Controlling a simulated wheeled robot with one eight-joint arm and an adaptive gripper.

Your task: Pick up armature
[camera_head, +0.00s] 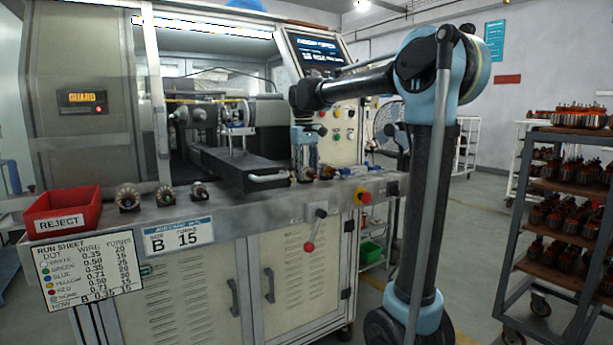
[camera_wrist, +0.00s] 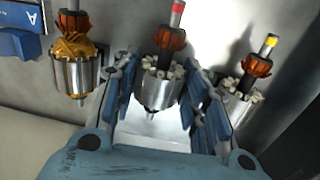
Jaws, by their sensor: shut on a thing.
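In the wrist view, an armature (camera_wrist: 160,88) with a red shaft tip, an orange-brown commutator and a bare silver core sits between the fingers of my gripper (camera_wrist: 161,92). The blue finger pads press on its core from both sides, so my gripper is shut on it. A second armature (camera_wrist: 73,72) with golden winding is to the left. A third armature (camera_wrist: 245,88) with a yellow tip is to the right, close outside the right finger. In the head view, my gripper (camera_head: 305,165) points down at the machine's front ledge and mostly hides the held armature.
The winding machine (camera_head: 230,112) stands behind the ledge (camera_head: 245,208). A red reject bin (camera_head: 85,203) and several round parts (camera_head: 165,195) are at the left. A rack (camera_head: 548,205) of armatures stands at the right.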

